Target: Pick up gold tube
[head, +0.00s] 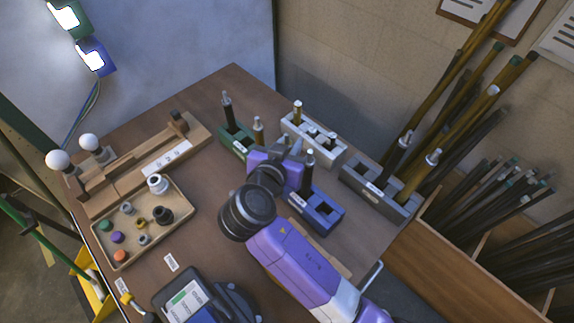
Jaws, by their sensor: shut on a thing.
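My gripper (280,153) is in the middle of the table, low among the slotted tube racks, with my purple wrist in front of it. It is shut on a gold tube, but the jaws and the grip are mostly hidden by the wrist. A short gold tube (257,127) with a silver tip shows just beyond the gripper, at the green rack (236,139). Another short gold tube (298,108) stands upright in the white rack (318,141). Long gold tubes (463,104) lean in the grey rack area and against the wall at the right.
A blue rack (318,213) with an upright dark tube (308,170) is close right of the gripper. A grey rack (377,192) stands at the table's right edge. A wooden tray (181,214) of small parts and a wooden fixture (137,172) are left. Bare table lies between.

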